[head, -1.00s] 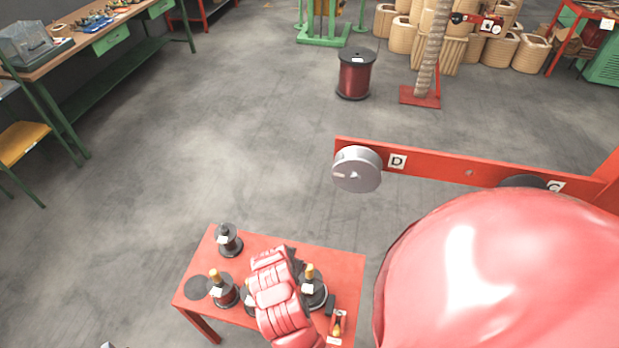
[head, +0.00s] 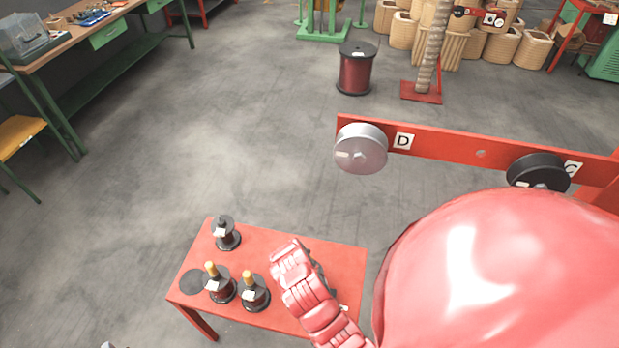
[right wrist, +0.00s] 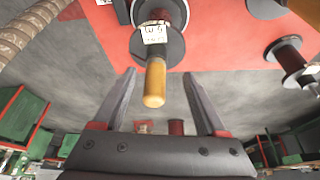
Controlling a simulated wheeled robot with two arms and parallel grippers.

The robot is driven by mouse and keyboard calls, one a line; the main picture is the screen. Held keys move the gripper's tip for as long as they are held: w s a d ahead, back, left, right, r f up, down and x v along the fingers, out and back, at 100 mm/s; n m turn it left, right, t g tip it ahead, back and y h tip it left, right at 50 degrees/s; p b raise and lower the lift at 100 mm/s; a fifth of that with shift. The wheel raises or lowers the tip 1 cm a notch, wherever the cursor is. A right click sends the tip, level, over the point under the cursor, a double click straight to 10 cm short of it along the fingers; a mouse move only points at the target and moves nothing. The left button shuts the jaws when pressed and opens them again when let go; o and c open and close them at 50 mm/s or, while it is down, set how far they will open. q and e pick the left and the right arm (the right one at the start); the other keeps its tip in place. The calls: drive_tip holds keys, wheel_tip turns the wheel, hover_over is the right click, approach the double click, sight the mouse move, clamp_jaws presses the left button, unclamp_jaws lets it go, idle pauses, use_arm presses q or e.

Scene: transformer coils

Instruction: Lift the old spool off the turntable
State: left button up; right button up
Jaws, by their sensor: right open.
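My right gripper (right wrist: 160,75) is open and empty in the right wrist view. A spool with a tan wooden handle (right wrist: 155,82) and a white label is ahead of it, the handle's end between the fingers without visible contact. In the head view my red forearm (head: 310,295) hides the gripper. Two wooden-handled spools, one at the left (head: 220,287) and one at the right (head: 255,292), stand on the red table (head: 255,247). A dark spool without a wooden handle (head: 227,234) stands behind them. I cannot tell which is the old spool or identify the turntable. My left gripper is not in view.
A flat dark disc (head: 194,283) lies at the table's left end. A red beam (head: 440,145) marked D and C carries a grey drum (head: 361,149) and a black one (head: 538,170). A large wire spool (head: 357,70) stands on the floor behind. Open floor lies left of the table.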

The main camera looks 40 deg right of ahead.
drive_tip(key=p+x, duration=0.2)
drive_tip(key=x, duration=0.1)
drive_tip(key=shift+s+d, duration=0.15)
drive_tip(key=shift+s, duration=0.15)
drive_tip(key=shift+x, duration=0.75)
clamp_jaws()
idle(0.6)
